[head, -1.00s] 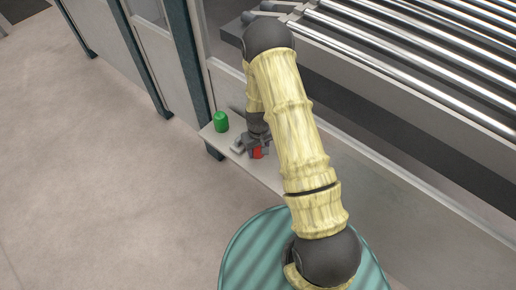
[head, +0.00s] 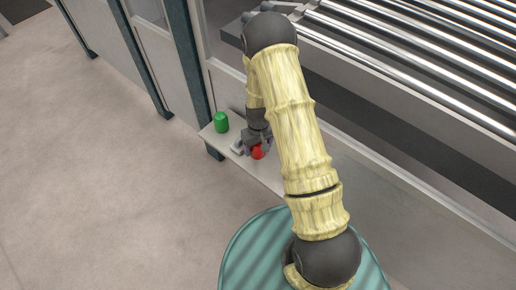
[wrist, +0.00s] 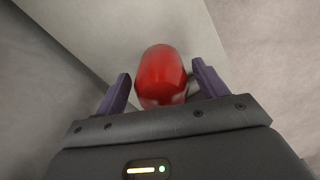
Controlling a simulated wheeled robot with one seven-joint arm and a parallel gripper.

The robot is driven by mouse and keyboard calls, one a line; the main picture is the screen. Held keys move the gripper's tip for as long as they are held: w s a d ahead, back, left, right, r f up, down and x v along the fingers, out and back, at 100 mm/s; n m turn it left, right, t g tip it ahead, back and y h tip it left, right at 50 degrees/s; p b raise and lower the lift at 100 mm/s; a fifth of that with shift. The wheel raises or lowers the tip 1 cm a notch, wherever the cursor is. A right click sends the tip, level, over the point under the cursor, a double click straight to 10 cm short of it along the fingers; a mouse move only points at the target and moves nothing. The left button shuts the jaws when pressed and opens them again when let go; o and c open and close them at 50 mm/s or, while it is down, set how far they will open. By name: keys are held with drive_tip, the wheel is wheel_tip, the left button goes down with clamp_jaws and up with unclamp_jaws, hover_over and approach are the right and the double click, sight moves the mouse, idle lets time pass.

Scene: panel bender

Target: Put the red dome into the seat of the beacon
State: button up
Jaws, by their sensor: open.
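The red dome (head: 257,153) is at the narrow ledge below the machine. It also shows in the wrist view (wrist: 162,75), upper middle, as a glossy rounded red body. My gripper (head: 258,141) is over it, pointing down. In the wrist view my gripper (wrist: 161,72) is open, with one dark finger on each side of the dome. A gap shows on the left; the right finger is close to it, and contact cannot be told. A small grey piece (head: 238,147) sits just left of my gripper. The beacon's seat cannot be made out; what is under the dome is hidden.
A green cylinder with a rounded top (head: 221,122) stands on the ledge (head: 207,131) to the left. The machine wall and its rollers (head: 430,60) rise behind and to the right. The floor (head: 90,180) in front and left is clear.

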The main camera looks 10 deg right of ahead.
wheel_tip(320, 180, up, 10)
idle(0.4)
idle(0.3)
drive_tip(key=shift+s+r, duration=0.1)
drive_tip(key=shift+r, duration=0.05)
drive_tip(key=s+d+r+m+t, duration=0.1)
drive_tip(key=s+r+m+t, duration=0.1)
drive_tip(key=s+r, duration=1.3)
drive_tip(key=shift+s+r+m+t, duration=0.3)
drive_tip(key=shift+s+r, duration=0.05)
drive_tip(key=shift+r, duration=0.4)
